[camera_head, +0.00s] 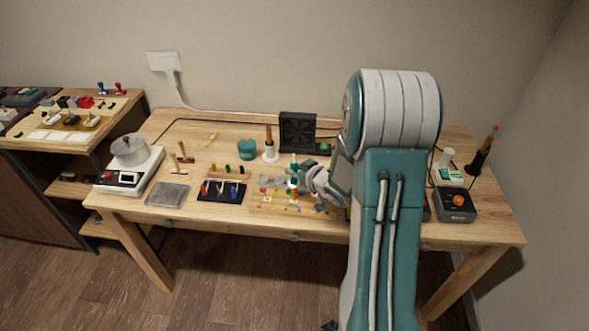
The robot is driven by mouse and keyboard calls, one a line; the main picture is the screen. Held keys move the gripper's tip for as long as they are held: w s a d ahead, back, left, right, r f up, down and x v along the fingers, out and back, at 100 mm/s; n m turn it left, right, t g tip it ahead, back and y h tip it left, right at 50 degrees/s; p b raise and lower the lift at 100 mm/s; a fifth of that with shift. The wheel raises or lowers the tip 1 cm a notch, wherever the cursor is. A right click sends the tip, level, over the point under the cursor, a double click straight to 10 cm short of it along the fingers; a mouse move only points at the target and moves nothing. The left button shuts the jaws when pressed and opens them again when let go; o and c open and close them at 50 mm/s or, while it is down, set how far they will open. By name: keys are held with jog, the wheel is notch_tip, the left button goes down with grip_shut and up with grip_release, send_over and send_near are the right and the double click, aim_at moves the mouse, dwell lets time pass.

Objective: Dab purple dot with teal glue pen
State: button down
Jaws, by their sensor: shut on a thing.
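My gripper (298,180) is in the middle of the table, reaching in from the right. It is shut on a slim, upright white and teal pen (294,168), which looks like the teal glue pen. The pen's lower end is over a light board (262,206) with several small coloured dots. Whether the tip touches the board cannot be told. The purple dot cannot be picked out at this size. My gripper and arm hide the right part of the board.
A black tray (207,197) with coloured tools lies left of the board. Behind stand a teal pot (247,148), a white-based holder (270,154) and a black fan box (297,131). A grey box with an orange knob (458,201) sits at right. Bare wood lies near the front edge.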

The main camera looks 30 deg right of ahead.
jog(key=shift+r, duration=0.1)
dwell(0.3)
jog(key=shift+r, duration=3.45)
jog(key=d+r, duration=0.2)
jog(key=d, duration=0.6)
